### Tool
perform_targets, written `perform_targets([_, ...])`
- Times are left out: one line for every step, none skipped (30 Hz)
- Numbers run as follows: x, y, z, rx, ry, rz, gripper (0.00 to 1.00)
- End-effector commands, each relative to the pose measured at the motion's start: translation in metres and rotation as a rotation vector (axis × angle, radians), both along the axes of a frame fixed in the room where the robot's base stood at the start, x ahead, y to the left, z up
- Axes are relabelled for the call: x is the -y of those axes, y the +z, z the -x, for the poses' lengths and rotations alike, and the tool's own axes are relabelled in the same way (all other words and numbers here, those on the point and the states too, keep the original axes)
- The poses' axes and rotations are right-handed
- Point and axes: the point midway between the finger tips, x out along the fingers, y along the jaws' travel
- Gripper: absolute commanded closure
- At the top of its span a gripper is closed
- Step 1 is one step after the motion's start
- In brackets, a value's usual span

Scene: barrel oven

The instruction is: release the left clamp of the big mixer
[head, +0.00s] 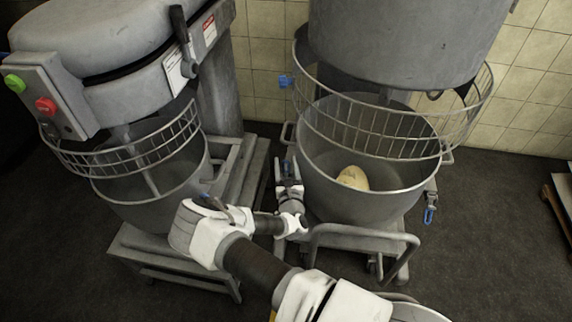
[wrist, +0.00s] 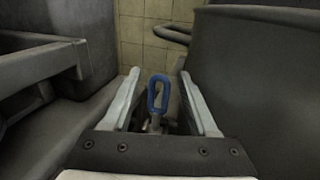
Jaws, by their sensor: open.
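The big mixer (head: 405,40) stands at the right in the head view, with its steel bowl (head: 320,195) below a wire guard. The left clamp, with a blue loop handle, is at the bowl's left side. In the wrist view the blue handle (wrist: 152,97) stands upright between my two fingers, with a gap on both sides. My gripper (head: 288,172) is open beside the bowl's left wall, around the handle; it also shows in the wrist view (wrist: 160,74). The clamp's lower part is mostly hidden by my gripper. The right clamp (head: 430,212) hangs at the bowl's right side.
A smaller mixer (head: 110,75) with its own bowl (head: 150,195) and frame stands close on the left, leaving a narrow gap. A pale dough lump (head: 353,178) lies in the big bowl. A bowl trolley handle (head: 365,231) sticks out in front. A tiled wall (head: 265,60) is behind.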

Motion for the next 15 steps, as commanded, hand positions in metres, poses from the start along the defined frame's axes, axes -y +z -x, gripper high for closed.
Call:
perform_targets([0.0000,-0.0006,-0.0047,0.001,-0.001,-0.001,0.41])
perform_targets([0.0000,-0.0004,-0.0064,0.001,-0.001,0.000,0.41])
perform_targets([-0.0001,-0.0001,-0.0082,0.001,-0.001,0.000,0.41])
perform_targets([0.0000,0.0000,-0.0091,0.000,-0.001,0.000,0.41])
perform_targets([-0.0002,0.0002,-0.0097,0.000,-0.001,0.001,0.41])
perform_targets([-0.0002,0.0004,-0.0102,0.000,-0.001,0.001,0.41])
perform_targets([-0.0002,0.0005,-0.0104,0.000,-0.001,0.001,0.41])
perform_targets([-0.0002,0.0006,-0.0105,0.000,-0.001,0.001,0.41])
perform_targets([-0.0003,0.0006,-0.0104,0.000,-0.001,0.001,0.41])
perform_targets([-0.0003,0.0007,-0.0104,0.000,-0.001,0.001,0.41])
perform_targets([-0.0003,0.0007,-0.0103,0.000,-0.001,0.001,0.41])
perform_targets([-0.0003,0.0007,-0.0103,0.000,-0.001,0.001,0.41])
perform_targets([-0.0004,0.0007,-0.0102,0.000,-0.001,0.001,0.45])
perform_targets([-0.0004,0.0006,-0.0102,0.000,-0.001,0.001,0.50])
perform_targets([-0.0004,0.0007,-0.0102,0.000,-0.001,0.001,0.57])
